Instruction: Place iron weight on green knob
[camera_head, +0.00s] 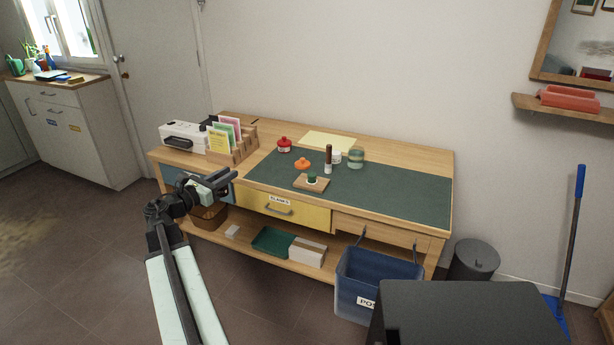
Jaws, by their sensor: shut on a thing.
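My gripper (236,181) is in front of the desk's left part, at about the height of the desk's front edge. It is shut on a small dark thing, most likely the iron weight, whose outline blends with the dark fingers. The green knob (312,178) sits on a small wooden board (323,186) on the desk's dark green mat (390,187). It is to the right of my gripper and farther back, well apart from it. Nothing is seen resting on the knob.
Near the knob stand an orange object (303,162), a red-lidded jar (284,146), an upright brown stick-like object (328,158) and a greenish glass jar (356,158). A wooden card rack (244,147) stands at left. The mat's right part is clear. A blue bin (378,273) stands in front.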

